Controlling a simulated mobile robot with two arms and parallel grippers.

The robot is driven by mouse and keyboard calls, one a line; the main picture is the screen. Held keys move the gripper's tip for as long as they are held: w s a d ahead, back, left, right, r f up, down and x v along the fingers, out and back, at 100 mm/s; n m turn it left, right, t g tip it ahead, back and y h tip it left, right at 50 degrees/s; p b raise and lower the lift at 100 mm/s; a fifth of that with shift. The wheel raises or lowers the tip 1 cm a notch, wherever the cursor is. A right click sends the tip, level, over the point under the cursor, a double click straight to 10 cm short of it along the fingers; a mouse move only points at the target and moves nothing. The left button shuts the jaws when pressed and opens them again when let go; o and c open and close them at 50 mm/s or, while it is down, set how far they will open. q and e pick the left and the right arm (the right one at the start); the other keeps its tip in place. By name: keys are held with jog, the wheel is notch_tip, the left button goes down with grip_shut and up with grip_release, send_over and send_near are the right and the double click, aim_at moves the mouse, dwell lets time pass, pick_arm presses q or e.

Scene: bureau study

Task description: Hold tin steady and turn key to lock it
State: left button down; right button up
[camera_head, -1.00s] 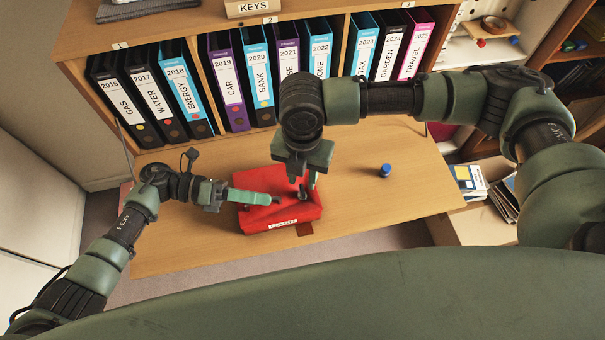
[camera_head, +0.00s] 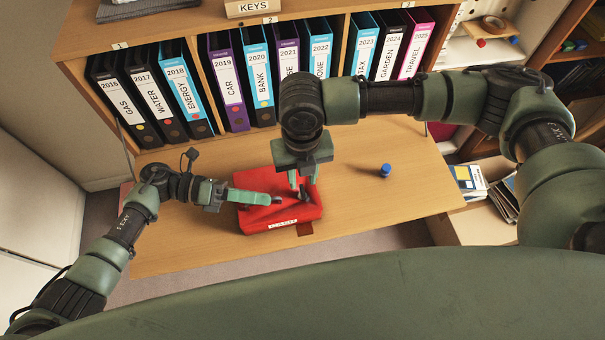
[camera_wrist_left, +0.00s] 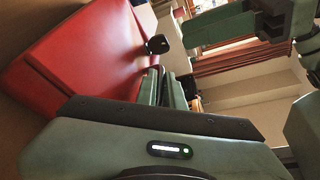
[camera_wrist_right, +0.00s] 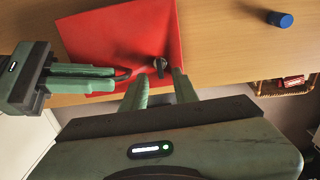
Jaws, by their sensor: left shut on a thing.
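The red tin (camera_head: 255,221) lies closed on the fold-down desk, with a pale label on its front edge. A dark key (camera_wrist_right: 160,66) stands up from its lid; it also shows in the left wrist view (camera_wrist_left: 158,44). My left gripper (camera_head: 275,201) reaches in from the left over the lid and is shut on what looks like the tin's dark handle (camera_wrist_right: 123,74). My right gripper (camera_wrist_right: 160,75) points down over the tin, its fingers apart on either side of the key. I cannot tell whether either finger touches the key.
A blue cap-like object (camera_head: 385,170) stands on the desk (camera_head: 400,205) right of the tin. A row of ring binders (camera_head: 260,80) fills the shelf behind. The desk right of the tin is mostly clear. Booklets (camera_head: 470,182) lie beyond its right edge.

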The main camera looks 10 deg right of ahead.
aim_at(302, 189)
jog(key=shift+f, duration=0.1)
jog(key=shift+f, duration=2.15)
grip_shut()
jog(key=m, duration=0.3)
jog(key=shift+m, duration=0.3)
